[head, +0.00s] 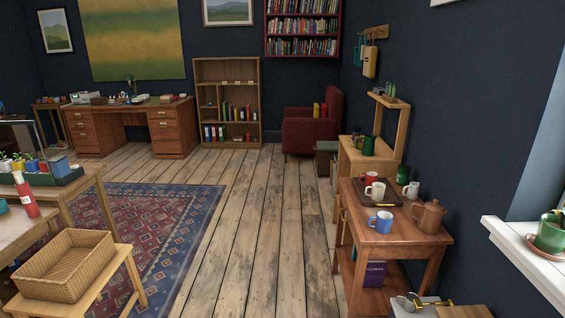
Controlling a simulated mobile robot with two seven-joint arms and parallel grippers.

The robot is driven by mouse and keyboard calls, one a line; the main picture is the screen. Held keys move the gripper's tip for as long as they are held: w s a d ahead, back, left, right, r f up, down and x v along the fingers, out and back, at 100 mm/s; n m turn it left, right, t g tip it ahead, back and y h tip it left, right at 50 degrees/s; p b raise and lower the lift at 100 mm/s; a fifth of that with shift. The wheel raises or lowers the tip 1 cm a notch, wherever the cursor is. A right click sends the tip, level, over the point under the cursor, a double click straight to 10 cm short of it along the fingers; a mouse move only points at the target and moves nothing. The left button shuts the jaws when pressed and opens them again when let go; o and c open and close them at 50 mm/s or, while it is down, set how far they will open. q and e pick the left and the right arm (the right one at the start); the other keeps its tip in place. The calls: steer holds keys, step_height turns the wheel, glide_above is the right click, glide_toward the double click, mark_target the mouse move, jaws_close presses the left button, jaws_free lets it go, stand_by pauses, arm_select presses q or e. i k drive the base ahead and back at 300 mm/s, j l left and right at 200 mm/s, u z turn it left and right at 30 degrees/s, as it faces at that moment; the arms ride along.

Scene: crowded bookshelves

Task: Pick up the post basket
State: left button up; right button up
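A wicker basket (64,265), tan and rectangular with an open top, stands on a small low wooden table (125,268) at the lower left of the head view. It looks empty from here, and I take it to be the post basket. Neither of my grippers is in view, and nothing of my arms shows near the basket.
Wooden tables (84,182) with a red bottle (26,197) stand behind the basket. A side table (408,236) with mugs and a brown pot (428,215) is at the right. The plank floor (262,220) between is clear, with a patterned rug (165,220) at left.

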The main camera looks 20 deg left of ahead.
mark_target(65, 268)
steer(key=i+j+u, duration=0.15)
steer(key=i+u, duration=0.2)
steer(key=i, duration=0.15)
steer(key=i+u, duration=0.4)
steer(key=i+l+u, duration=0.2)
steer(key=i+u, duration=0.15)
steer(key=i, duration=0.2)
